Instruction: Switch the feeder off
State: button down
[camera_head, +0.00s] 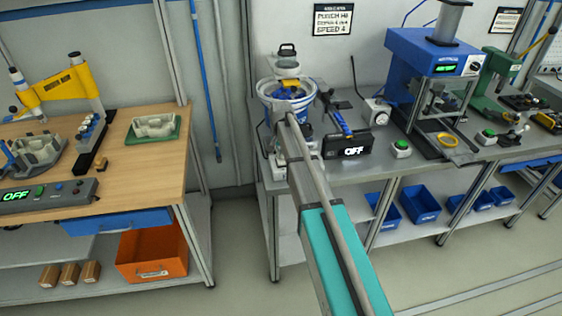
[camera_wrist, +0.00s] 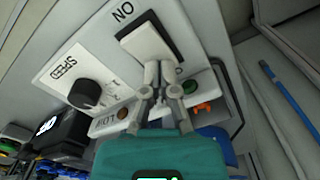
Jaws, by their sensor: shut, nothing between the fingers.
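The feeder (camera_head: 272,109) is a blue and white bowl unit on the left end of the grey bench. A pale rocker switch (camera_wrist: 144,40) sits on a black plate under an "ON" label. My gripper (camera_wrist: 158,70) is shut and empty, its fingertips at the lower edge of the rocker. I cannot tell whether they touch it. A black knob (camera_wrist: 86,93) marked "SPEED" is to the left. A display (camera_head: 353,151) beside the feeder reads OFF. My arm hides the feeder's front in the head view.
A green button box (camera_head: 401,149) and a blue press (camera_head: 432,55) stand to the right on the bench (camera_head: 340,178). Blue bins (camera_head: 420,203) sit below. A wooden bench (camera_head: 150,160) with a yellow arm fixture (camera_head: 58,83) is at left. Floor between benches is clear.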

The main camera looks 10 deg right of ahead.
jog(key=shift+r, duration=0.15)
jog(key=shift+r+p, duration=3.4)
jog(key=shift+p, duration=0.15)
jog(key=s+n, duration=0.6)
jog(key=s, duration=2.3)
